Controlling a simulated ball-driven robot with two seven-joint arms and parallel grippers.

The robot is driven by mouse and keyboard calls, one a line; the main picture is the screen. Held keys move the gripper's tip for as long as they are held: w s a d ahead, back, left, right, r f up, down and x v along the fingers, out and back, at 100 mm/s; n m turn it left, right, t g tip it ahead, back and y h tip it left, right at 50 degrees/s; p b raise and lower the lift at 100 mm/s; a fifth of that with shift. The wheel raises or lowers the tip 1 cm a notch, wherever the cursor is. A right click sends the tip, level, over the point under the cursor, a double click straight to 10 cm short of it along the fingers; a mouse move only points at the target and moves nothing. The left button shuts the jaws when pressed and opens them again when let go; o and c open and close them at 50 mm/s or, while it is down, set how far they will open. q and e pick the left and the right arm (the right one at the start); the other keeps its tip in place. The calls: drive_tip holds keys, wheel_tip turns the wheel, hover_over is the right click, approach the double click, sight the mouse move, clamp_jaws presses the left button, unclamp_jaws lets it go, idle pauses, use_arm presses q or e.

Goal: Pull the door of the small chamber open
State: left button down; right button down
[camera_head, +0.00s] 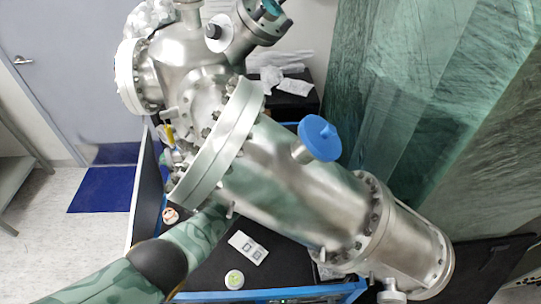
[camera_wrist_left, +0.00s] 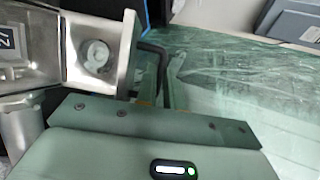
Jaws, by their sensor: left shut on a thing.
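The large steel vacuum chamber (camera_head: 290,185) lies slanted across the head view. My left arm comes in from the lower left and passes under it, so the left gripper is hidden there. In the left wrist view my left gripper (camera_wrist_left: 163,92) is shut on a black bent handle (camera_wrist_left: 152,47). The handle runs out beside a square metal part (camera_wrist_left: 97,50) with a round fitting, which looks like the small chamber's door. I cannot tell whether the door is ajar. My right gripper is in neither view.
A blue knob (camera_head: 319,138) sticks up from the chamber. Tall green translucent panels (camera_head: 430,90) stand at the right. A white card (camera_head: 247,247) and a small round tub (camera_head: 234,279) lie on the dark surface below. Open floor with a blue mat (camera_head: 103,190) is at the left.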

use_arm(q)
drive_tip(key=shift+w+d+r, duration=0.15)
drive_tip(key=shift+r, duration=0.25)
drive_tip(key=shift+w+d+r, duration=0.1)
drive_tip(key=shift+w+r, duration=0.05)
drive_tip(key=shift+r, duration=0.2)
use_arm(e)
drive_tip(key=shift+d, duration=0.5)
use_arm(q)
drive_tip(key=c, duration=1.5)
unclamp_jaws()
drive_tip(key=shift+s, duration=0.1)
drive_tip(key=shift+f, duration=0.15)
drive_tip(key=shift+s+a+f, duration=0.1)
drive_tip(key=shift+s, duration=0.1)
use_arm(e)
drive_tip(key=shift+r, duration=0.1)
